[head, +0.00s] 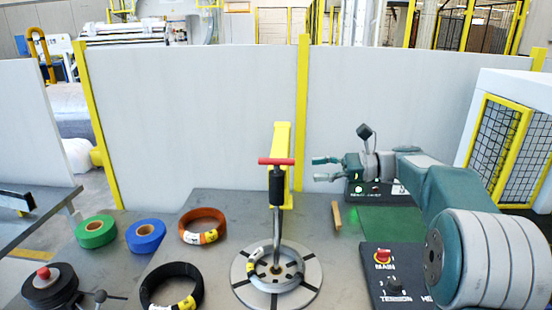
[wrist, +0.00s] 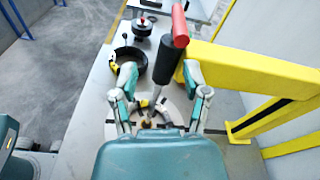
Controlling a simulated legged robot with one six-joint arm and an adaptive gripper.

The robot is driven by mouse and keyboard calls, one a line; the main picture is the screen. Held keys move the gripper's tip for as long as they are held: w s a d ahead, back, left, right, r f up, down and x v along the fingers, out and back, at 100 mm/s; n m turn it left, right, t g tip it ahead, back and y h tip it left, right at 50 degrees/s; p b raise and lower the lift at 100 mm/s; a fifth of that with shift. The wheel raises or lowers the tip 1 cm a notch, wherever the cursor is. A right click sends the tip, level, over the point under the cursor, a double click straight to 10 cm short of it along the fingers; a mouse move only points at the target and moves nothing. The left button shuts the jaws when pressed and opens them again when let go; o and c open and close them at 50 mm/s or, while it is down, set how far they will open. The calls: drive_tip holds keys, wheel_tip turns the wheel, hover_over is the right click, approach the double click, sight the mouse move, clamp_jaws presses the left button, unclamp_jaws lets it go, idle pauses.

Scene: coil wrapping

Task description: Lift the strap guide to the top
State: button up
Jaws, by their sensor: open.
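The strap guide appears to be the upright rod with a black grip (head: 276,185) and a red crossbar (head: 277,161), standing over the round slotted turntable (head: 242,292). In the wrist view the black grip (wrist: 166,60) and red bar (wrist: 180,26) lie ahead, toward the right finger. My gripper (head: 318,169) is open and empty, to the right of the grip at about its upper height, with a visible gap in the head view. In the wrist view my gripper (wrist: 159,72) has its fingers spread, the grip showing between them. A grey ring (head: 275,283) lies on the turntable.
A yellow post (head: 284,140) stands close behind the rod; its yellow arm (wrist: 250,72) is at right in the wrist view. Orange (head: 203,225), black (head: 172,287), green and blue coils lie left. A control panel (head: 385,275) with buttons is at right.

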sight(279, 162)
drive_tip(key=shift+m+y, duration=0.3)
drive_tip(key=shift+y, duration=0.3)
drive_tip(key=w+a, duration=0.1)
drive_tip(key=a, duration=0.5)
drive_tip(key=w+a, duration=0.1)
drive_tip(key=a, duration=0.2)
drive_tip(key=shift+w+a, duration=0.2)
drive_tip(key=shift+w, duration=0.15)
drive_tip(key=shift+d+r, duration=0.1)
clamp_jaws()
